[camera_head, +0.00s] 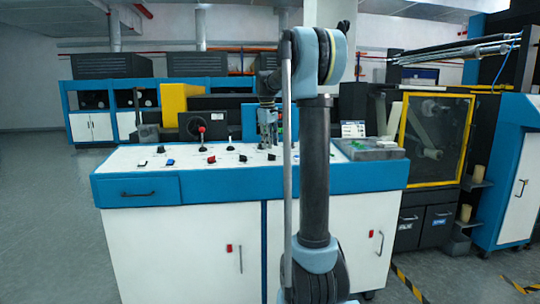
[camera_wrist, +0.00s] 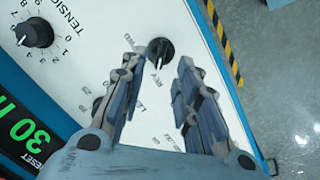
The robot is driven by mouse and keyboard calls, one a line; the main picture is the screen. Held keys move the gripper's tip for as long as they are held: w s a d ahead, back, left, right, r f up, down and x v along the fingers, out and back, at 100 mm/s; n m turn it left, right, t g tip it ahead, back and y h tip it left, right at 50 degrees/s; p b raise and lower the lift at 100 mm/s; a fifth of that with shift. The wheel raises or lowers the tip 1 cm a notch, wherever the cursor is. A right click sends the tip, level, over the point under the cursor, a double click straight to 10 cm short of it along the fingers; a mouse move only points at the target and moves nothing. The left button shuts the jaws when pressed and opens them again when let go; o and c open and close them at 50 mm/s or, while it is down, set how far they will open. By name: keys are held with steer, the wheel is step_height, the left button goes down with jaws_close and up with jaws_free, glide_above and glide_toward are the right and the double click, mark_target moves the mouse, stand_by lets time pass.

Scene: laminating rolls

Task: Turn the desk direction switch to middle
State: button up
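The direction switch appears to be the black rotary knob (camera_wrist: 160,50) with partly legible "FWD" and "REV" lettering beside it in the wrist view. A pale pointer mark shows on its lower side; its exact setting is hard to read. My gripper (camera_wrist: 160,64) is open and empty. Its two fingers lie left and right of the line to the knob, and I cannot tell the remaining gap in depth. In the head view my gripper (camera_head: 267,146) points down over the right part of the white desk top (camera_head: 130,162). The knob beneath it is too small to identify there.
A tension dial (camera_wrist: 35,33) and a green digital display (camera_wrist: 32,130) lie left of the knob. A red-topped lever (camera_head: 201,130) and several small switches stand left on the desk. A clear box (camera_head: 370,148) sits at its right end.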

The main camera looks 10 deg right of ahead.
mark_target(272, 156)
steer(key=shift+w+d+f, duration=0.1)
steer(key=shift+w+f, duration=0.05)
steer(key=shift+f, duration=1.2)
steer(key=shift+w+d+f, duration=0.1)
steer(key=shift+f, duration=1.2)
jaws_close()
